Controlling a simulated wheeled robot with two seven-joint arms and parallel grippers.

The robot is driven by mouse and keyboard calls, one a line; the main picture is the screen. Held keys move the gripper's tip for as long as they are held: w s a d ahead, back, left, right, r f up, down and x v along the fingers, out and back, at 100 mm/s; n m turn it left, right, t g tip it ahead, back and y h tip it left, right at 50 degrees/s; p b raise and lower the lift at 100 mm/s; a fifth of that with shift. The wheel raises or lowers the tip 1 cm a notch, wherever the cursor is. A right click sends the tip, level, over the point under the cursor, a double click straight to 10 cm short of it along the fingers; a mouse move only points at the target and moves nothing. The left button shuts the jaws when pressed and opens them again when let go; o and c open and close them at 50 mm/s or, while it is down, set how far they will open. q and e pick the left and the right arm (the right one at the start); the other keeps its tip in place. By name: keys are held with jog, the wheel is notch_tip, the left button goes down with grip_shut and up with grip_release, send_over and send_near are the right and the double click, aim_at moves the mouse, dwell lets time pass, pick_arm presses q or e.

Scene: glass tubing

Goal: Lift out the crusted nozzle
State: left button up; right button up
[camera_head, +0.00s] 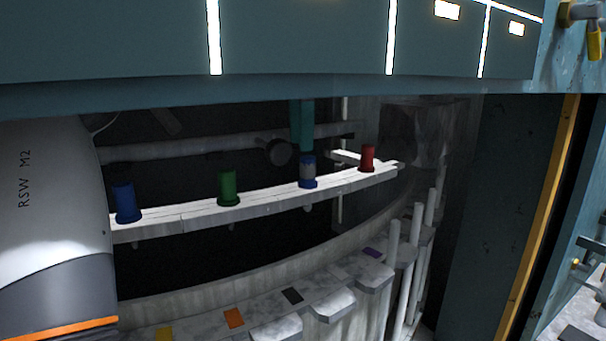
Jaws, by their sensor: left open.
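The crusted nozzle (307,171) stands upright on the pale rail (262,205) inside the dark opening, third from the left. It is blue at its foot, with a grey, rough-looking coat higher up. A teal block (302,124) hangs directly above it; I cannot tell whether they touch. A blue nozzle (126,203) and a green nozzle (228,187) stand left of it, and a red nozzle (367,158) stands right of it. My left arm fills the left edge, apart from the crusted nozzle. I cannot make out its fingertips. My right gripper is not in view.
A teal cabinet (300,45) overhangs the opening. A grey pipe (190,148) with a dark round knob (279,152) runs behind the rail. Below is a ledge (262,306) with coloured patches. White vertical rods (420,250) and a teal frame with a yellow edge (545,210) bound the right.

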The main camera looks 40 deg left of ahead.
aim_at(308, 156)
pick_arm(q)
jog(key=f, duration=0.1)
jog(key=d+f+p, duration=0.1)
jog(key=w+f, duration=0.1)
jog(key=f, duration=0.1)
jog(key=shift+d+f, duration=0.1)
jog(key=shift+d, duration=0.1)
jog(key=shift+s+a+f, duration=0.15)
jog(key=shift+f, duration=0.1)
jog(key=shift+s+a+f, duration=0.1)
jog(key=shift+a, duration=0.2)
jog(key=shift+d, duration=0.2)
jog(key=c, duration=0.5)
jog(key=shift+d, duration=0.1)
grip_shut()
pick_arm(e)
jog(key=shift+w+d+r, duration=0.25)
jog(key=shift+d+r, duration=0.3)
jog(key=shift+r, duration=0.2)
